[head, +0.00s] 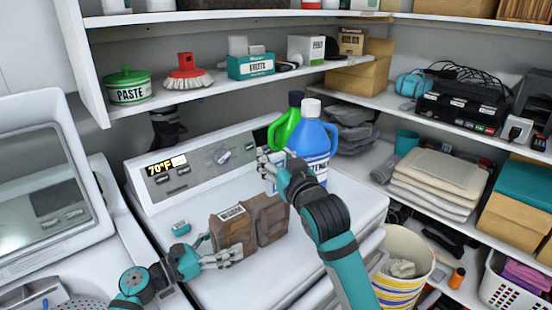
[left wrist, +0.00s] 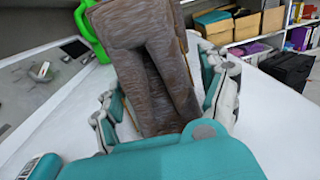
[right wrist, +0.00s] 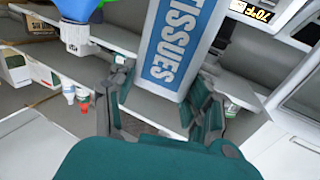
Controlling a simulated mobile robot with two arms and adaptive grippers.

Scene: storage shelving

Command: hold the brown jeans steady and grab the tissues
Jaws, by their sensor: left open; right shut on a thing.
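The brown jeans (head: 250,226), folded, sit on the white washer top with a small white label at their upper edge. My left gripper (head: 218,258) is low at their front left side. In the left wrist view the jeans (left wrist: 150,75) lie between its spread fingers (left wrist: 163,98). My right gripper (head: 272,166) is raised above the back of the washer, in front of the blue bottle. In the right wrist view its fingers (right wrist: 163,88) are shut on the tissues (right wrist: 176,55), a pack with a blue TISSUES label. In the head view the hand mostly hides the tissues.
A blue bottle (head: 313,140) and a green bottle (head: 286,125) stand at the washer's back right. A small teal item (head: 181,227) lies left of the jeans. A striped bin (head: 402,272) stands right of the washer. Shelves (head: 210,90) run above the washer.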

